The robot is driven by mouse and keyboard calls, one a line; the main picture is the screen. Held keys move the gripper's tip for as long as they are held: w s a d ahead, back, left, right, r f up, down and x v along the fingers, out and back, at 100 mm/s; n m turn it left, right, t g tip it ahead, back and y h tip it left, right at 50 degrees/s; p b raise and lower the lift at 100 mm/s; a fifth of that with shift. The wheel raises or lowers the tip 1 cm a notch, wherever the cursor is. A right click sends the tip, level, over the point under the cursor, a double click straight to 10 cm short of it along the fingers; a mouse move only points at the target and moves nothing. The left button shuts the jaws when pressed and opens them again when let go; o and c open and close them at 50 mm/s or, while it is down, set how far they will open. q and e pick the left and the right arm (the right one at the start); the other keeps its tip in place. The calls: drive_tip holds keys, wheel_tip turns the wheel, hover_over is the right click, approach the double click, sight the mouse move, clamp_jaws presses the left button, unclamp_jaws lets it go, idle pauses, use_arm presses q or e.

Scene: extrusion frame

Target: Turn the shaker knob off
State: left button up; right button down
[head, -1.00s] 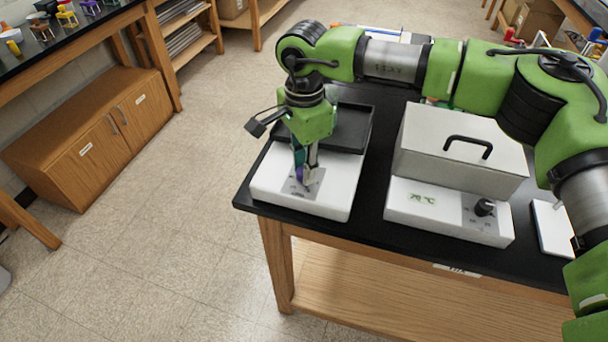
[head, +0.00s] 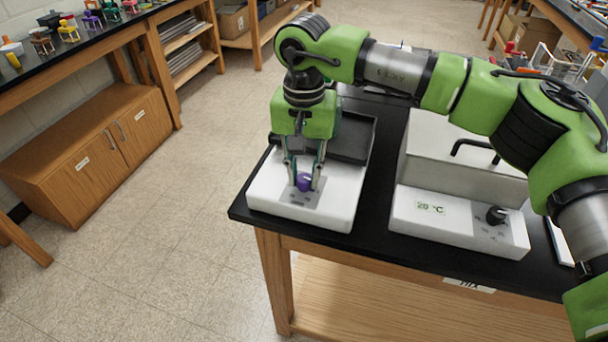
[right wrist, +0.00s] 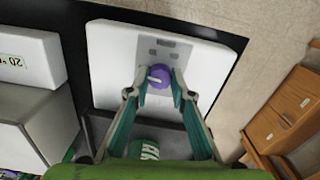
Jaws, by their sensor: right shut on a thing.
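The shaker (head: 335,200) is a white box with a dark tray (head: 352,138) on top, at the left end of the black bench. Its purple knob (head: 304,182) sits on a grey panel at the front; it also shows in the right wrist view (right wrist: 160,77), with a pale pointer mark toward the left there. My right gripper (head: 304,184) reaches down from above with a fingertip on each side of the knob, shut on it. In the right wrist view the fingertips (right wrist: 160,84) flank the knob. My left gripper is not in view.
Open floor lies to the left.

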sight(304, 177)
drive_tip(key=shift+n, duration=0.7)
drive_tip(key=c, duration=1.8)
unclamp_jaws()
wheel_tip(304, 177, up, 12)
drive_tip(key=shift+r, duration=0.1)
